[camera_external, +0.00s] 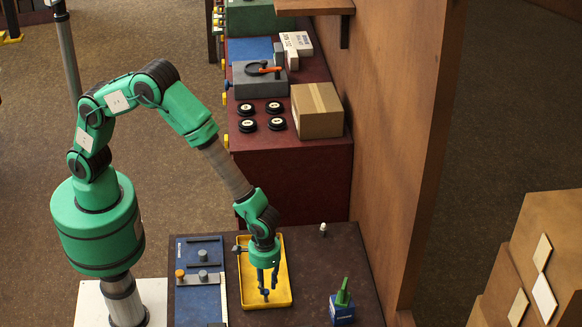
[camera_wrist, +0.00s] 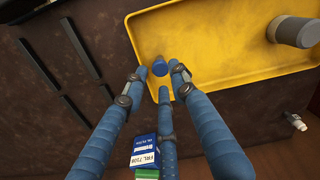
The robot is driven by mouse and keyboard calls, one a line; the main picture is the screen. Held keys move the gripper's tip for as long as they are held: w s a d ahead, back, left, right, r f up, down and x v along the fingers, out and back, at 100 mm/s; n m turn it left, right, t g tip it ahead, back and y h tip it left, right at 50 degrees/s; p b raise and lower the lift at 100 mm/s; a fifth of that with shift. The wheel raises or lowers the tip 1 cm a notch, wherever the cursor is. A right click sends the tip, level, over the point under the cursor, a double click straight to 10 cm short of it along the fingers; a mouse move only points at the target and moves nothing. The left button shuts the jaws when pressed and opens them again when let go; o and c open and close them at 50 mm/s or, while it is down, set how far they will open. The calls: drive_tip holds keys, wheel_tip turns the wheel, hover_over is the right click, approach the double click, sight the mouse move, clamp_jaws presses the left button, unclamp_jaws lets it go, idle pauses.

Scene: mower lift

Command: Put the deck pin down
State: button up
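A small blue round-ended piece, which looks like the deck pin (camera_wrist: 159,65), shows at the tray's edge in the wrist view. A blue piece also shows below my fingers in the external view (camera_external: 265,294). The yellow tray (camera_external: 247,302) lies on the dark bench; its rim and floor also show in the wrist view (camera_wrist: 225,58). My gripper (camera_external: 267,284) points down over the tray. In the wrist view its three blue fingers (camera_wrist: 159,77) are spread around the blue piece, with gaps visible beside it. Whether the piece touches the tray floor is hard to tell.
A grey cylinder (camera_wrist: 295,31) sits at the tray's far end. A blue panel with knobs (camera_external: 199,285) lies left of the tray. A brown wall (camera_external: 385,130) borders the bench.

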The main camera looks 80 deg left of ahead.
sight(266, 291)
wheel_tip(266, 291, up, 6)
idle(0.4)
drive_tip(key=shift+r, duration=0.1)
idle(0.4)
drive_tip(key=s+a+r+m+t+h, duration=0.1)
drive_tip(key=s+a+r, duration=0.2)
drive_tip(key=a+r, duration=0.9)
drive_tip(key=s+a+r+m+t, duration=0.1)
drive_tip(key=s+a+r+t, duration=0.15)
drive_tip(key=a+r, duration=0.9)
drive_tip(key=s+a+r+m, duration=0.1)
drive_tip(key=s+a+r, duration=0.3)
drive_tip(key=s, duration=0.3)
drive_tip(key=s+a+r+m+t, duration=0.1)
drive_tip(key=s+a+r, duration=0.3)
drive_tip(key=s, duration=0.4)
drive_tip(key=s+a+r+m+t, duration=0.1)
drive_tip(key=s+a+r, duration=0.4)
drive_tip(key=s, duration=0.3)
drive_tip(key=shift+s+r+y, duration=0.15)
drive_tip(key=shift+r+y, duration=0.05)
drive_tip(key=shift+y, duration=0.2)
